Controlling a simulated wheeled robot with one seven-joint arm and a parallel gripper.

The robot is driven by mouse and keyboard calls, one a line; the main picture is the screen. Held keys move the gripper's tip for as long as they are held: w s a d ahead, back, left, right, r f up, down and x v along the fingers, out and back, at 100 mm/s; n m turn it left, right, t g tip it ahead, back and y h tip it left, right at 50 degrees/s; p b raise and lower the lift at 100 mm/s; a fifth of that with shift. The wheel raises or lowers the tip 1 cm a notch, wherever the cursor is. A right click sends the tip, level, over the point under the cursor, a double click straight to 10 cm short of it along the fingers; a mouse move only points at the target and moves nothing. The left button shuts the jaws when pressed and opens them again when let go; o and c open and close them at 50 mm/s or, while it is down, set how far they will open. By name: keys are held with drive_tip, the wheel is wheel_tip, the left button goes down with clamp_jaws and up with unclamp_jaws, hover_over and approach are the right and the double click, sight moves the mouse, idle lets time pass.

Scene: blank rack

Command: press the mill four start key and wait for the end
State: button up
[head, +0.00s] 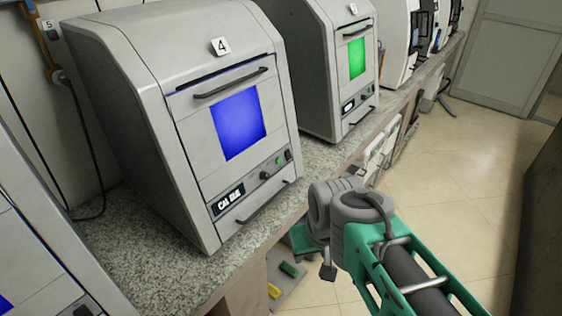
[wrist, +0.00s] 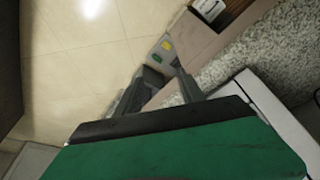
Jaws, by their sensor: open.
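Mill four (head: 150,110) is a grey cabinet with a "4" label (head: 221,46) and a blue-lit window (head: 238,122). Its lower front has a dark display (head: 228,199) with white text that seems to read "CAL DUE". Right of the display are a black knob (head: 264,175), a small green key (head: 279,160) and another dark control (head: 289,155). A handle (head: 268,203) lies below them. My gripper is open and empty in the wrist view (wrist: 160,75), pointing down past the counter edge. In the head view my arm end is right of mill four, clear of its panel; the fingers are not clear there.
The speckled counter (head: 130,255) carries another mill with a green window (head: 357,58) to the right and one cut off at lower left. A yellow item (head: 273,290) and a green item (head: 289,269) lie low under the counter. Tiled floor (head: 450,160) is open at right.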

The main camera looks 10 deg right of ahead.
clamp_jaws()
idle(1.5)
